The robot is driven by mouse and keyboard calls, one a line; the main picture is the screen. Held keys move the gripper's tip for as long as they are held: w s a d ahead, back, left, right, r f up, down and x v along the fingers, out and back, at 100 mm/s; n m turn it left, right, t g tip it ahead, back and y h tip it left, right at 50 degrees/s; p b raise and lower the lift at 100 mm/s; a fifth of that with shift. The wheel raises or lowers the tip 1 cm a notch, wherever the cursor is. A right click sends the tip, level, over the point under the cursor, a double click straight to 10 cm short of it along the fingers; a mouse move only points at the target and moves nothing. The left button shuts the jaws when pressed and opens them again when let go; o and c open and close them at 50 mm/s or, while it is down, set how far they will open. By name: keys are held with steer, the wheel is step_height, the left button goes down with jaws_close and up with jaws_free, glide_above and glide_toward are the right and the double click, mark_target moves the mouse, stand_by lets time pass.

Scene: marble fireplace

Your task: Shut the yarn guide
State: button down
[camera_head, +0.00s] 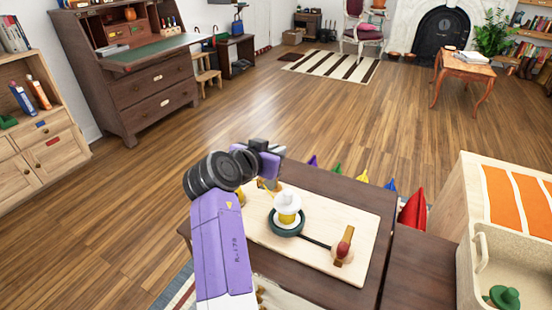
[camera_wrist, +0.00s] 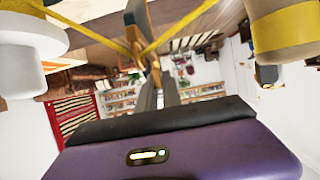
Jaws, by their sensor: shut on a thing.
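A light wooden board (camera_head: 335,235) lies on a dark table. On it a white spool wound with yellow yarn (camera_head: 287,207) stands on a dark green round base (camera_head: 287,228). My gripper (camera_head: 273,188) is low over the board's far left part, left of this spool. In the wrist view, my gripper (camera_wrist: 145,50) is shut on a small orange-brown part, apparently the yarn guide (camera_wrist: 134,35). Yellow yarn (camera_wrist: 185,28) runs to it from both sides in a V. My fingers hide most of the guide.
A wooden bracket with a red knob (camera_head: 343,249) stands at the board's right, joined by a dark rod. Several coloured cones line the table's far edge, including a large red one (camera_head: 412,210). A cream bin (camera_head: 508,275) is at right.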

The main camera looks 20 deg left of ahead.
stand_by(0.5)
steer(key=c, duration=1.5)
jaws_free()
steer(key=p+v, duration=0.1)
steer(key=v, duration=0.6)
steer(key=shift+s+a, duration=0.1)
steer(key=shift+s, duration=0.25)
